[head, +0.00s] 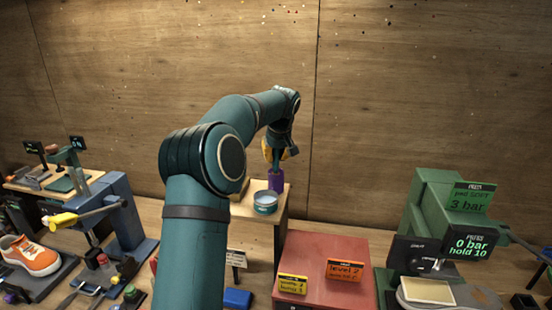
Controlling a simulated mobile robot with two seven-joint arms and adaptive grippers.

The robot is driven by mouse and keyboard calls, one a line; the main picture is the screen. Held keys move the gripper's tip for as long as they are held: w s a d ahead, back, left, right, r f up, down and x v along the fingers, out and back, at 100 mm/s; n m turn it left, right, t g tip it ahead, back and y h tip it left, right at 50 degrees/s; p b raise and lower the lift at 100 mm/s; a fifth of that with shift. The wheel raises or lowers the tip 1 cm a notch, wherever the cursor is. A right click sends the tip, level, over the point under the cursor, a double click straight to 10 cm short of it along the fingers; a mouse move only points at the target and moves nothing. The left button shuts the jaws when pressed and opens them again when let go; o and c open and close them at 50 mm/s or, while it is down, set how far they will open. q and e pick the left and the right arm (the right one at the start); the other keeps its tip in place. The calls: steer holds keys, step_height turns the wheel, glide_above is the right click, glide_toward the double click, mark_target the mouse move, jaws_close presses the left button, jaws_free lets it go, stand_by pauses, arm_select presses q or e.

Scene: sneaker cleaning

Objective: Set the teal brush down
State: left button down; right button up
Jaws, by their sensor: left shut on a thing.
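My left gripper (279,152), with yellow fingers, is at the far side of the bench above a small wooden stand (254,217). It is shut on a slim teal piece, which I take to be the teal brush (277,166). The brush points down, and its lower end meets a purple block-like piece (276,181) on the stand. I cannot tell whether the purple piece is a holder or part of the brush. My arm's wrist hides part of the grip. My right gripper is not in view.
A round teal tin (265,203) stands just in front of the purple piece. A red box (327,268) with labels is at front right of the stand. A green press (442,220) stands at right. A blue vise (122,220) and an orange sneaker (32,257) are at left.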

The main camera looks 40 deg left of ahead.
arm_select(q)
steer(key=shift+f, duration=0.25)
steer(key=shift+f, duration=0.15)
steer(key=c, duration=1.1)
jaws_free()
steer(key=shift+o, duration=0.2)
steer(key=shift+r, duration=0.2)
steer(key=shift+r, duration=0.25)
steer(key=v, duration=1.1)
steer(key=shift+d+r+p, duration=0.15)
steer(key=shift+r+p, duration=0.1)
steer(key=shift+p, duration=0.2)
steer(key=shift+s, duration=0.1)
